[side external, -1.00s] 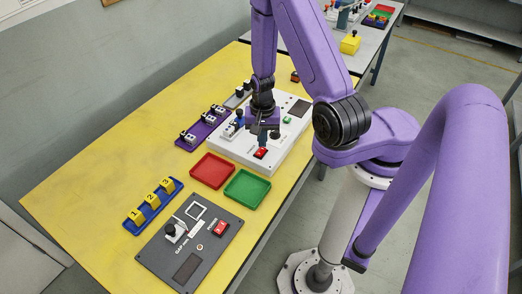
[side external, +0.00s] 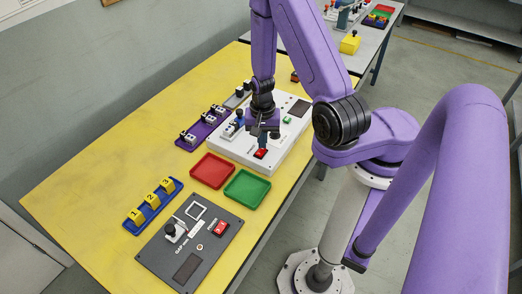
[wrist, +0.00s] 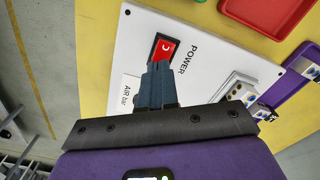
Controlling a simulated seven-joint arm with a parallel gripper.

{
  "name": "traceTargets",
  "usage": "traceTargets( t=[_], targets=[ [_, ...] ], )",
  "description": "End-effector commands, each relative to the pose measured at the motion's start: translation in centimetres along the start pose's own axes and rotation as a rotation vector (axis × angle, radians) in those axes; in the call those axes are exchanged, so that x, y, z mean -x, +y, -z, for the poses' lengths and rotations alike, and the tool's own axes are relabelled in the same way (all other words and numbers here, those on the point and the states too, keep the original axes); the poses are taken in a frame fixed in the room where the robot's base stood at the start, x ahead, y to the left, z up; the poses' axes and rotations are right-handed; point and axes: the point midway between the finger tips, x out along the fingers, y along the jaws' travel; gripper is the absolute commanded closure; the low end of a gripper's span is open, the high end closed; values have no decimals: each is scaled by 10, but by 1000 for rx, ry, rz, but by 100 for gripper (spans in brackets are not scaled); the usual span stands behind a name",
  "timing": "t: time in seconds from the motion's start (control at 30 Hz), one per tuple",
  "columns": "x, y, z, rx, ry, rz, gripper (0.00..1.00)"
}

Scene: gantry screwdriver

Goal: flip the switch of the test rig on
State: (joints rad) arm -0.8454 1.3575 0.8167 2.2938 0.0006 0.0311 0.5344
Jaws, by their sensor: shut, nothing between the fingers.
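The white test rig (side external: 226,148) stands on the yellow table. Its red rocker switch (side external: 261,153) is at its near edge and also shows in the wrist view (wrist: 166,46), beside the word POWER. My gripper (side external: 263,144) is shut and empty, pointing down over the switch. In the wrist view, the fingertips (wrist: 160,66) overlap the near end of the red rocker and hide part of it. I cannot tell whether they touch it, or which way the rocker is tipped.
A red tray (side external: 212,186) and a green tray (side external: 247,203) lie in front of the rig. A grey GAP panel (side external: 211,268) with its own red switch (side external: 221,229) is nearer. A blue rack (side external: 134,222) and a purple rack (side external: 188,147) stand to the left.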

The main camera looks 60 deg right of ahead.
Motion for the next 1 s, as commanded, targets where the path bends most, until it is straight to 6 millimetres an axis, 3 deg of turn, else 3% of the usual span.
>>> traceTargets(
  t=[1.0],
  targets=[
    [-12, 0, 0, 1, 0, 0, 100]
  ],
)
